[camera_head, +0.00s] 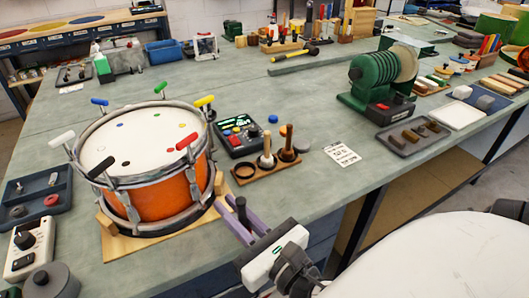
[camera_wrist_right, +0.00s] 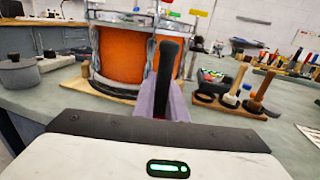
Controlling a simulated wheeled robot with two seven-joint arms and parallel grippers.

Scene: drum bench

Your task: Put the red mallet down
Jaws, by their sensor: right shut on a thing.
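My right gripper (camera_head: 238,219), with purple fingers, is shut on a dark upright handle (camera_head: 242,209), which I take as the red mallet's. In the right wrist view the handle (camera_wrist_right: 169,65) stands between the fingers (camera_wrist_right: 160,98). My left gripper is not in view.
An orange drum (camera_head: 161,197) with coloured keys stands on a wooden base left of the gripper. A black control box (camera_head: 239,136) sits behind the stand. A white card (camera_head: 342,154) and a green-wheeled machine (camera_head: 378,85) are to the right. The bench is clear around the card.

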